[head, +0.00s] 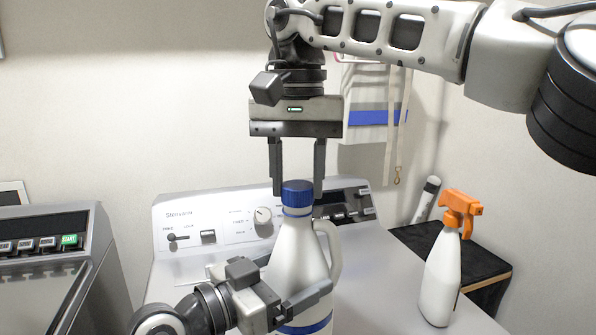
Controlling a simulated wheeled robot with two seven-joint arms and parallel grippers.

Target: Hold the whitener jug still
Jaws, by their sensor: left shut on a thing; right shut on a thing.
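The whitener jug (297,250) is a white bottle with a blue cap (298,193), a side handle and a blue band low down. It stands upright on the washer (385,290). My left gripper (312,287) is shut on the jug's body from the lower left. One finger lies across its front; the other is mostly hidden. My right gripper (298,190) points straight down from above and is shut on the blue cap, with one finger on each side. The jug's base is out of view below.
A white spray bottle with an orange trigger (440,275) stands to the right of the jug. A dark shelf (485,265) is behind it. The washer's control panel (220,225) is behind the jug. Another grey machine (50,250) stands at left. A bag (372,110) hangs on the wall.

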